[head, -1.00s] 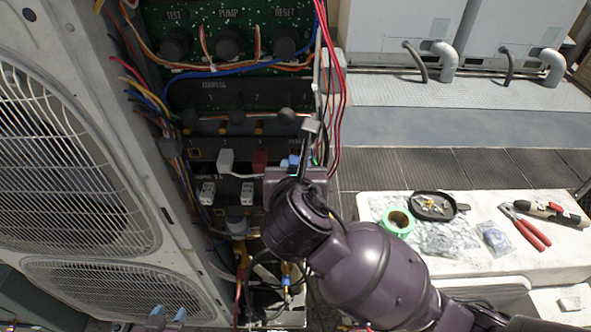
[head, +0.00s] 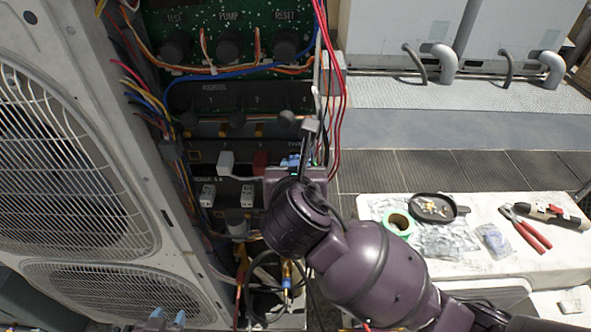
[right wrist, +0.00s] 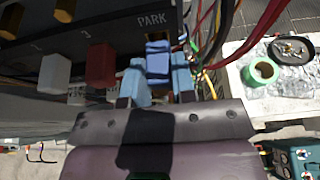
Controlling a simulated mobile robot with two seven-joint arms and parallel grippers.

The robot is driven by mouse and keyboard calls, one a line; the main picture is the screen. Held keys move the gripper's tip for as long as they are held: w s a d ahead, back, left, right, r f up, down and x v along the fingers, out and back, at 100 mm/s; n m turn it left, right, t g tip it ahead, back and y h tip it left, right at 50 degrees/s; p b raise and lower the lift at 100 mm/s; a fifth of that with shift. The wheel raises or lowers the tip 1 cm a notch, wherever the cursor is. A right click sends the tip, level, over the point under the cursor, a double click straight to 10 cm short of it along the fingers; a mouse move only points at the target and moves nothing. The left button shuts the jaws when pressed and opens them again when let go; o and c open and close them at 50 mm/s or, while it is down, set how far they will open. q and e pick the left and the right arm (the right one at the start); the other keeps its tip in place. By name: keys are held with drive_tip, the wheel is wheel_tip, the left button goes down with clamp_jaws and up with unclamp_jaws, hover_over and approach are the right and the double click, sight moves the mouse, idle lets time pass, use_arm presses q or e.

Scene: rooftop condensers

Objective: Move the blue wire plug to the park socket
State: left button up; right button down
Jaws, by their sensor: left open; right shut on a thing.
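The blue wire plug (right wrist: 158,60) is between the light-blue fingertips of my right gripper (right wrist: 160,78), which is shut on it. In the right wrist view the plug is directly under the PARK label (right wrist: 152,20), close against the dark panel. The park socket opening is hidden behind the plug, and I cannot tell whether the plug is in it. In the head view my right gripper (head: 292,163) is at the right end of the plug row and mostly hides the plug. My left gripper (head: 167,316) is open and empty at the bottom edge, its blue fingertips apart.
A white plug (right wrist: 53,72) and a red plug (right wrist: 100,65) are in the same row, left of the blue one. Red wires (head: 336,90) hang just right of the panel. A white table (head: 480,265) with tape, a tray and pliers stands at the right.

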drive_tip(key=shift+w, duration=0.5)
idle(0.4)
drive_tip(key=c, duration=0.9)
unclamp_jaws()
drive_tip(key=shift+o, duration=0.2)
drive_tip(key=v, duration=1.1)
drive_tip(key=w+d+f+m+g+y+b, duration=0.1)
drive_tip(key=w+d+f+m, duration=0.1)
drive_tip(key=d+f+m, duration=0.55)
drive_tip(key=w+d+f+m+g+y+b, duration=0.1)
drive_tip(key=w+d+f+m+g, duration=0.1)
drive_tip(key=f+m, duration=0.95)
drive_tip(key=s+d+f+m+h, duration=0.1)
drive_tip(key=s+d+f+m, duration=0.4)
drive_tip(key=d+f+m, duration=0.3)
drive_tip(key=s+d+f+m+t+h+b, duration=0.1)
drive_tip(key=s+d+f+m, duration=0.4)
drive_tip(key=d+f+m, duration=0.3)
drive_tip(key=shift+s+d, duration=0.4)
drive_tip(key=shift+d, duration=0.75)
